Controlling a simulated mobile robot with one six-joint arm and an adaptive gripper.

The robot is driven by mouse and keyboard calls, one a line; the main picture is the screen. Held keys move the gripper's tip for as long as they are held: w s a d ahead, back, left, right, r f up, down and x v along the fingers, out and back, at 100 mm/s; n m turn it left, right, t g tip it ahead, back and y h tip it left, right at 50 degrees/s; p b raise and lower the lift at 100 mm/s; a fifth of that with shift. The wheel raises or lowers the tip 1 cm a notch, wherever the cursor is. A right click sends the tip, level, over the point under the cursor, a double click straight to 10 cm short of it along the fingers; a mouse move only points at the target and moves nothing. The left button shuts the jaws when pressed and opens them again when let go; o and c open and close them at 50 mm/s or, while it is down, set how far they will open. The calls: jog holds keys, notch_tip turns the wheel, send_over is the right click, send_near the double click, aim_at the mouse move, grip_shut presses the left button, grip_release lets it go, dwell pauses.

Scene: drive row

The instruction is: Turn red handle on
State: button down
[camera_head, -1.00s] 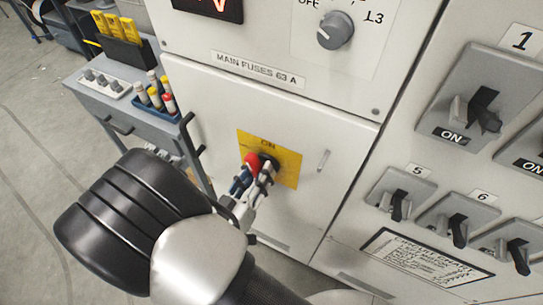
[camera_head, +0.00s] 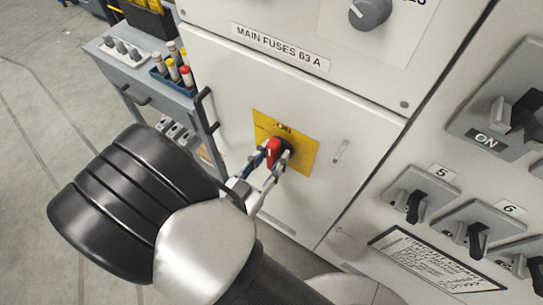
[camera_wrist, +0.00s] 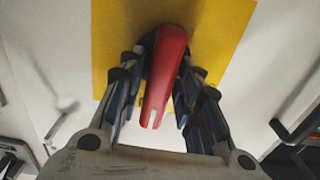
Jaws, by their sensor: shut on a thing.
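The red handle (camera_head: 274,150) sits on a black hub in front of a yellow plate (camera_head: 302,150) marked ON, on the white cabinet door. My gripper hides part of the handle and plate in the head view.
Grey breaker switches (camera_head: 420,195) line the panel at the right, above a circuit chart (camera_head: 435,262). A grey rotary knob (camera_head: 370,12) is above. A grey tool cart (camera_head: 150,75) with a blue tray of capped tubes stands at the left, close to my arm.

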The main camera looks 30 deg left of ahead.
jog(key=c, duration=1.4)
grip_release()
jog(key=s, duration=1.2)
jog(key=shift+a, duration=0.45)
